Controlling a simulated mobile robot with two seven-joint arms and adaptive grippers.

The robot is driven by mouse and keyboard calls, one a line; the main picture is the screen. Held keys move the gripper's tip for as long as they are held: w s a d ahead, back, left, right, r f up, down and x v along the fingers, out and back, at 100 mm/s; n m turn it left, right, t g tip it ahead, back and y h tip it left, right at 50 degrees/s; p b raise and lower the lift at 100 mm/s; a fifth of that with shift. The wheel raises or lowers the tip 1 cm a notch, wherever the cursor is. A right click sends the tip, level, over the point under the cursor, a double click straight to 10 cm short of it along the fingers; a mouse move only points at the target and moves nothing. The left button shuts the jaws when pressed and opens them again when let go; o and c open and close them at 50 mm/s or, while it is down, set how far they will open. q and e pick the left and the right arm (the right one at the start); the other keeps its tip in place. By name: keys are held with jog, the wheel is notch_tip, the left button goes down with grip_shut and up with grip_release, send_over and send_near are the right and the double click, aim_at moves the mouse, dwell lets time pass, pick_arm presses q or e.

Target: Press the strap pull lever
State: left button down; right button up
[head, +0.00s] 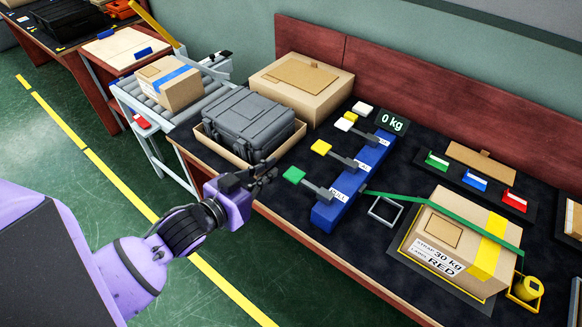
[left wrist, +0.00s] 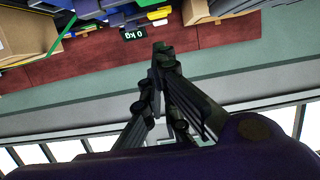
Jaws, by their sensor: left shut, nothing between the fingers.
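A blue block (head: 352,184) on the black table top carries several levers. The nearest lever has a green knob (head: 294,175) and ends beside a label that seems to read PULL. Farther along are a lever with a yellow knob (head: 320,147) and more pale-knobbed ones. A green strap (head: 430,200) runs from the block over a cardboard box (head: 450,245) labelled 30 kg RED. My left gripper (head: 270,168) is shut and empty, left of the green knob and apart from it, near the grey case. Its fingers also show in the left wrist view (left wrist: 161,50). My right gripper is not in view.
A grey case (head: 248,117) in an open carton stands just behind my left gripper. A large carton (head: 302,84) stands farther back. A 0 kg display (head: 392,121) is at the block's far end. A metal buckle frame (head: 385,210) lies right of the block. The table's front edge runs below.

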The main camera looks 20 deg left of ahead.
pick_arm(q)
jog(key=p, duration=0.1)
send_over(293, 178)
notch_tip(293, 178, down, 2)
jog(key=shift+f, duration=0.1)
notch_tip(293, 178, down, 3)
jog(key=shift+r, duration=0.15)
jog(key=shift+f, duration=0.75)
